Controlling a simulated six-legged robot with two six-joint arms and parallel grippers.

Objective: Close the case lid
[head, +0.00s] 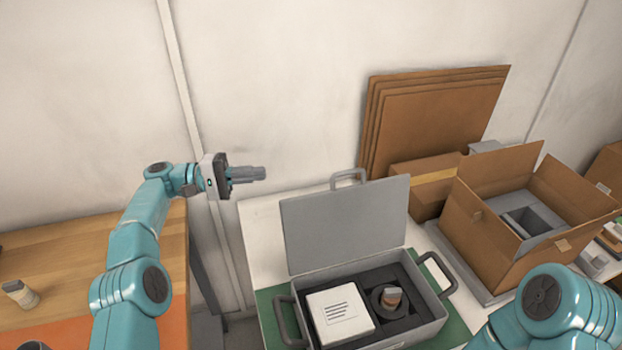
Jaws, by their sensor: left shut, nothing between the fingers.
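The grey case (432,318) stands on a green mat, with handles on its left and right sides. Its lid (345,222) is up, standing nearly upright at the back, with a handle on its top edge. Inside, a white box (340,313) with printed lines sits on the left of dark foam, and a round part (390,297) sits in the foam on the right. My left gripper (262,173) is shut and empty, up and to the left of the lid, apart from it. My right arm shows at the lower right; its gripper is out of view.
An open cardboard box (480,240) stands to the right of the case. Flat cardboard sheets (435,115) lean on the wall behind a closed carton (405,190). A wooden table (60,250) is at the left. White tabletop (262,228) is bare left of the lid.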

